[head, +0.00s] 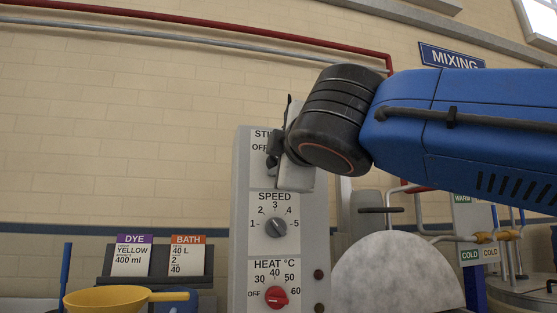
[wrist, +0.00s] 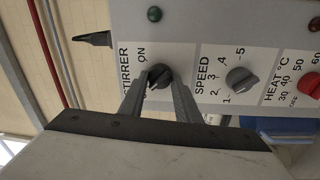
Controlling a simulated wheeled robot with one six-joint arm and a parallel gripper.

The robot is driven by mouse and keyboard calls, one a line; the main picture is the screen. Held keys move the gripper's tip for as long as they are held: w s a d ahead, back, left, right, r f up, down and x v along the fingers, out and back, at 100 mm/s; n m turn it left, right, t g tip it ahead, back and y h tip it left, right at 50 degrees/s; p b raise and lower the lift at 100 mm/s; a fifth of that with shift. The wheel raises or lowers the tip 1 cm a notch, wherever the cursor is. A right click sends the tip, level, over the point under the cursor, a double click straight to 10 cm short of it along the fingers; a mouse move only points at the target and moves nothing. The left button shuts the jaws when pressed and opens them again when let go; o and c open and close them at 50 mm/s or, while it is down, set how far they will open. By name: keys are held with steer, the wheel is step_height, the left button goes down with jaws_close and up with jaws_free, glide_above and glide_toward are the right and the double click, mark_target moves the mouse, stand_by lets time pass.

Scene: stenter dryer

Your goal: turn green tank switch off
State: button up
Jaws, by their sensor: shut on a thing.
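The stirrer switch (wrist: 160,75) is a small dark knob on the grey control panel (head: 244,215), between the STIRRER and SPEED labels in the wrist view. My gripper (wrist: 157,88) has its two fingers on either side of this knob and is shut on it. "ON" is readable beside the knob; the OFF mark there is hidden by a finger. The knob's exact pointing is hard to tell. In the head view my gripper (head: 275,160) covers most of the stirrer section, leaving "OFF" partly visible. No tank that is clearly green shows.
Below on the panel are a grey speed knob (head: 276,228) and a red heat knob (head: 276,297). A dark green lamp (wrist: 154,14) sits beside the switch. A pale round drum (head: 395,275) stands right of the panel, and a yellow bowl (head: 120,298) is at left.

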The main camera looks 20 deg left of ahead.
stand_by(0.4)
steer(key=o, duration=1.1)
steer(key=shift+c, duration=0.2)
steer(key=v, duration=1.7)
steer(key=shift+d, duration=0.2)
steer(key=shift+s+f, duration=0.1)
steer(key=shift+f, duration=0.1)
